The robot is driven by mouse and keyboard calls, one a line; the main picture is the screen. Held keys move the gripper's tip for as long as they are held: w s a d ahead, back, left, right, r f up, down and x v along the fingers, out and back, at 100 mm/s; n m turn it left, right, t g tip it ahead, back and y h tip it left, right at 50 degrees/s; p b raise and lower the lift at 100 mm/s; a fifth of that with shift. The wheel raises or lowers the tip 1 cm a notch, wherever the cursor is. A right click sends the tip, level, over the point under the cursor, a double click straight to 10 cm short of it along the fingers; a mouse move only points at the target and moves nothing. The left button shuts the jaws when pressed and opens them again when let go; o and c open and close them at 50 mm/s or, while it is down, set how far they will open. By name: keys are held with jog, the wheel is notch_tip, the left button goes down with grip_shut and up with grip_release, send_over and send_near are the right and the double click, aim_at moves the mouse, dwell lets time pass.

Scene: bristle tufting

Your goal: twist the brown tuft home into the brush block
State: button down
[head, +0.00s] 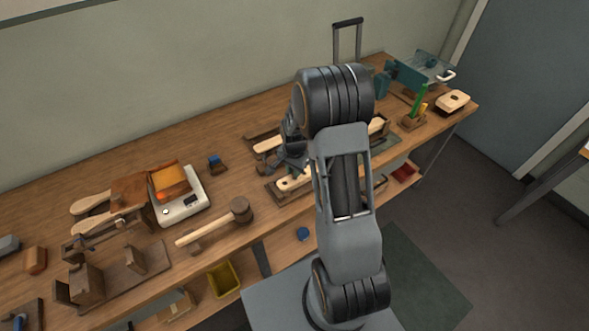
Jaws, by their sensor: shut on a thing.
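My gripper (291,160) is dark grey and points down over the workbench, left of my arm's upper links. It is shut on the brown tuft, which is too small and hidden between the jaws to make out. A pale wooden brush block (291,183) sits in a dark holder just below my gripper. My arm covers the block's right part. I cannot tell whether the tuft touches the block.
Another pale wooden piece (268,145) lies behind my gripper. A cup with green sticks (413,121) stands right. Bare bench (240,180) lies left of the holder.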

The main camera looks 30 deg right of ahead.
jog(key=shift+f+b, duration=0.55)
jog(key=shift+f, duration=0.05)
dwell(0.6)
dwell(0.5)
jog(key=n, duration=0.5)
jog(key=shift+n+b, duration=0.3)
jog(key=shift+b, duration=0.05)
jog(key=shift+f, duration=0.25)
dwell(0.9)
dwell(0.3)
jog(key=c, duration=0.7)
grip_release()
jog(key=shift+r, duration=0.2)
